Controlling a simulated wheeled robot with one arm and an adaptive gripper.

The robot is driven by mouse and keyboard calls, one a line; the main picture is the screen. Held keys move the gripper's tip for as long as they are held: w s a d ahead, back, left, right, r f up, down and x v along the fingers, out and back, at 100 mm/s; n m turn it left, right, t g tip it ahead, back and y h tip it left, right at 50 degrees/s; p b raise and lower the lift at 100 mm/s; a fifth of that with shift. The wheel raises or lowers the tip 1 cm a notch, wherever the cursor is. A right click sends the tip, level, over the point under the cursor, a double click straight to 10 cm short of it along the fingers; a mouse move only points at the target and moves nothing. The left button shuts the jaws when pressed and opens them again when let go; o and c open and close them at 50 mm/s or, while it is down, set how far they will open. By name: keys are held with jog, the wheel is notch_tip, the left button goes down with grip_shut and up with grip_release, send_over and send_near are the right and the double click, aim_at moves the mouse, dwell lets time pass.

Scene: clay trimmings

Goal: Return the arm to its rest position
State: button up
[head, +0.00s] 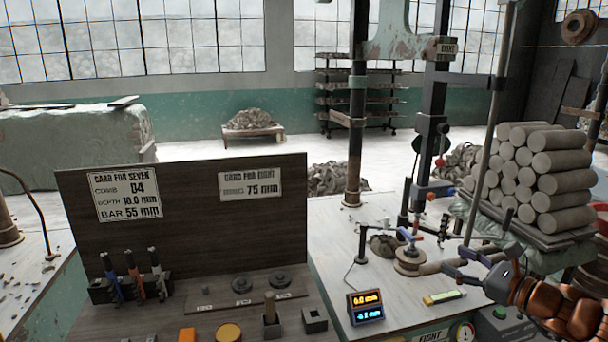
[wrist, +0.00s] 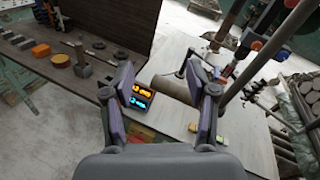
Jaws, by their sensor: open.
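My gripper (head: 470,268) is at the right of the head view, above the pale bench, with the orange and black arm (head: 560,305) behind it at the lower right. In the wrist view my gripper (wrist: 167,95) has its two fingers spread wide apart, with nothing held between them. A pale clay cylinder (wrist: 172,88) lies on the bench beyond the fingertips. In the head view the fingers are close to this clay piece (head: 432,268); I cannot tell whether they touch it.
A two-line digital display (head: 366,307) stands on the bench. A tall post and rod rise behind my gripper. A stack of clay cylinders (head: 530,175) sits close by at the right. A dark board with cards (head: 190,215) and a tool rack (head: 128,287) stand at the left.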

jog(key=s+a+n+g+y, duration=0.1)
jog(key=s+a+n+g, duration=0.35)
jog(key=a, duration=0.45)
jog(key=s+a+n+g+y, duration=0.25)
jog(key=a+n, duration=0.35)
jog(key=a, duration=0.4)
jog(key=s+a+f+n+g+h, duration=0.3)
jog(key=s+a+n+g, duration=0.3)
jog(key=s, duration=0.4)
jog(key=s+f+n+g+h, duration=0.2)
jog(key=s+f+n+h, duration=0.25)
jog(key=s, duration=0.55)
jog(key=s+d+f+n+g+h, duration=0.1)
jog(key=s+d+f+n+h, duration=0.1)
jog(key=s+d+n+h, duration=0.3)
jog(key=s+d, duration=0.3)
jog(key=s, duration=0.2)
jog(key=shift+d, duration=0.25)
